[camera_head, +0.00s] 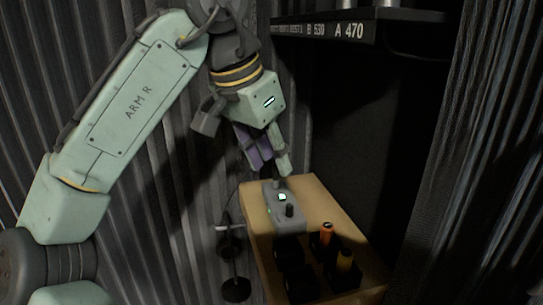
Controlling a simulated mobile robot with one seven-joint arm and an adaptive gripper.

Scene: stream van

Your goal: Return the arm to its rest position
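My pale green arm (135,95), marked "ARM R", reaches up from the lower left, and its wrist bends down near the middle of the view. My gripper (270,168) points downward above the far end of a small wooden table. It has purple and pale green finger parts. The fingers overlap from this angle, so I cannot tell whether they are apart or closed. No held object is clearly visible. A grey control box (291,217) with a lit button and dark knobs sits on the table just below the fingertips. Whether they touch it is unclear.
A dark stand (236,289) is left of the table. A black shelf (350,28) hangs at upper right. Corrugated walls stand close on both sides.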

